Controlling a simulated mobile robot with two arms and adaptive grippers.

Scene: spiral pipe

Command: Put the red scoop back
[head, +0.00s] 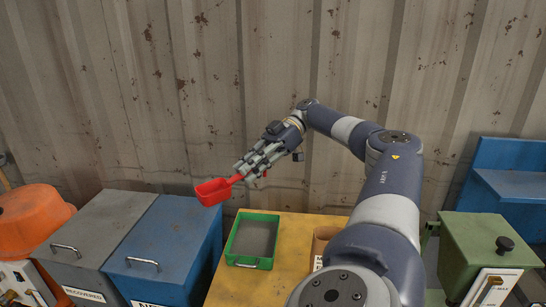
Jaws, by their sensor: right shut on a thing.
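The red scoop (214,190) is held in the air by my right gripper (243,173). The gripper is shut on the scoop's handle, and the scoop's bowl points to the left. The bowl appears in front of the blue lidded bin's upper right corner and left of the green tray. My right arm reaches in from the lower right and bends to the left. My left gripper does not show.
A green tray (231,246) with grey contents sits on a yellow table (290,229). A brown container (318,240) is partly behind my arm. Grey (100,232) and blue (165,240) lidded bins stand left, beside an orange drum (32,222). A green machine (478,240) stands right.

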